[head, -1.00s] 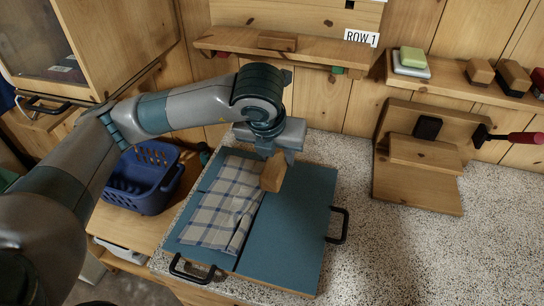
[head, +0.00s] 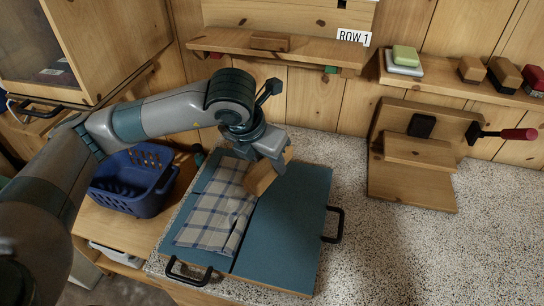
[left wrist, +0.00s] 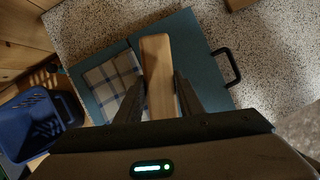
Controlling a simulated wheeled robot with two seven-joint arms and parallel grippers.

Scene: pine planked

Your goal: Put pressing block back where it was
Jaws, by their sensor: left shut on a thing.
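My left gripper (head: 268,161) is shut on the pressing block (head: 262,179), a plain wooden block, and holds it tilted over the blue board, near the cloth's right edge. In the left wrist view the block (left wrist: 158,75) lies lengthwise between the two fingers (left wrist: 155,100). The checked cloth (head: 216,212) lies on the left half of the blue board (head: 285,230). Whether the block touches the cloth or board is hard to tell. My right gripper is not in view.
A shelf (head: 300,50) labelled ROW 1 carries a small wooden block (head: 270,41). A blue basket (head: 132,180) stands left of the board. A wooden stand (head: 412,180) is at the right. Another shelf (head: 450,80) holds soap-like blocks (head: 404,58).

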